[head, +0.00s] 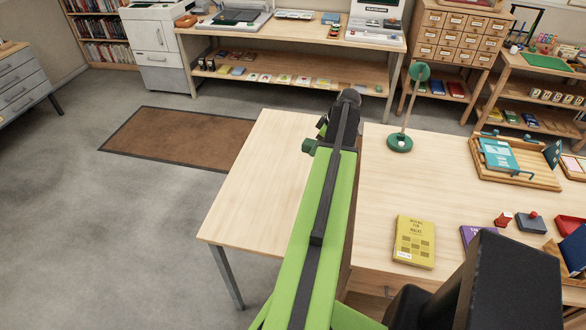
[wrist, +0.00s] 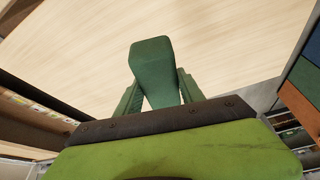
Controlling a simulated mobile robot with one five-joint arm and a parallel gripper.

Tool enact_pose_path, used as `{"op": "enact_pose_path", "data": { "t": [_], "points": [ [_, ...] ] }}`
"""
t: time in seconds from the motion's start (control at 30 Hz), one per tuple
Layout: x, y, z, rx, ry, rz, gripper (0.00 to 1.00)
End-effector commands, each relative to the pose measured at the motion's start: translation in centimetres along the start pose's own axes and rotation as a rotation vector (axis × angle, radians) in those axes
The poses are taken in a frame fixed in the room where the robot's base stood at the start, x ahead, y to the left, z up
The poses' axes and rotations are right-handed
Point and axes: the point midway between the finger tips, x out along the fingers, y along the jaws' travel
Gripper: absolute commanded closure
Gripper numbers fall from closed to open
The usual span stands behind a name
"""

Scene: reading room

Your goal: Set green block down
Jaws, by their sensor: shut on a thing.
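The green block (wrist: 153,60) is a dark green, tapered-looking piece between the fingers of my gripper (wrist: 158,88) in the wrist view. The gripper is shut on it, with one green finger on each side. In the head view the block (head: 309,146) shows as a small dark green shape left of the arm's end, over the pale wooden table (head: 262,190). My gripper (head: 321,130) is mostly hidden there by my green arm. Bare pale wood lies behind the block in the wrist view. I cannot tell whether the block touches it.
The table left of my arm is bare. Right of it stand a green round-based stand (head: 399,142), a yellow book (head: 414,242), a purple book (head: 474,235) and a wooden tray (head: 513,176) with a teal book. A brown mat (head: 175,137) lies on the floor.

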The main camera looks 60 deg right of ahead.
Motion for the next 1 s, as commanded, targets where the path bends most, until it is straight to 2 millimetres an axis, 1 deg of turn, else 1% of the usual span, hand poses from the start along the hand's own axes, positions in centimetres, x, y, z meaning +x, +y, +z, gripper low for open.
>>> {"op": "enact_pose_path", "data": {
  "t": [0.03, 0.2, 0.3, 0.4, 0.53, 0.63, 0.77, 0.9, 1.0],
  "points": [
    [0.4, -2.0, 0.5, -0.021, 0.000, -0.010, 1.00],
    [0.9, -7.5, 2.0, -0.112, 0.000, -0.047, 1.00],
    [1.1, -10.0, 2.6, -0.156, 0.001, -0.066, 1.00],
    [1.1, -11.2, 2.9, -0.182, 0.002, -0.076, 1.00],
    [1.2, -11.2, 2.8, -0.190, 0.003, -0.079, 1.00],
    [2.4, -10.8, 2.3, -0.190, 0.003, -0.079, 1.00],
    [5.5, -10.0, 0.4, -0.192, 0.003, -0.079, 1.00],
    [8.6, -9.2, -1.9, -0.192, 0.003, -0.080, 1.00],
    [10.4, -8.6, -3.3, -0.191, 0.003, -0.079, 1.00]
  ]
}}
